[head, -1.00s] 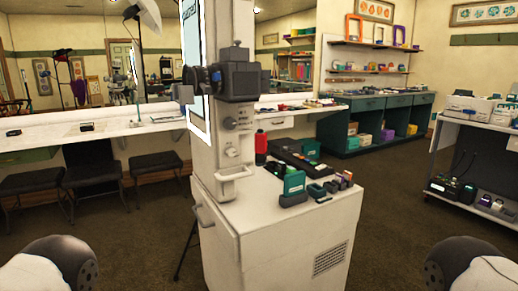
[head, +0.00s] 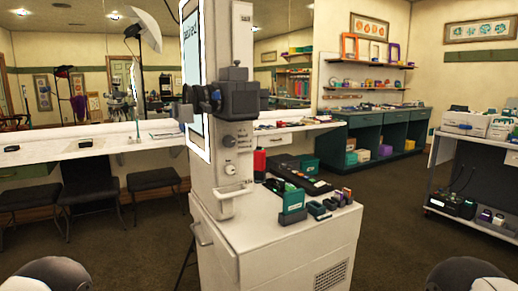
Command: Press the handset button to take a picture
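A dark box-shaped camera (head: 238,99) is mounted on a tall white column (head: 232,45) in the middle of the head view. A lit screen panel (head: 193,75) stands at the column's left side. The column's front carries small round knobs and a pale bracket (head: 226,208). It rises from a white cabinet (head: 290,240). I cannot clearly pick out a handset or its button. Neither of my grippers is in view; only rounded parts of my arms show at the bottom corners.
A long black tray (head: 318,187), a green box (head: 292,200), a red bottle (head: 260,164) and small items stand on the cabinet top. A loaded cart (head: 478,190) is right. Brown floor lies between.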

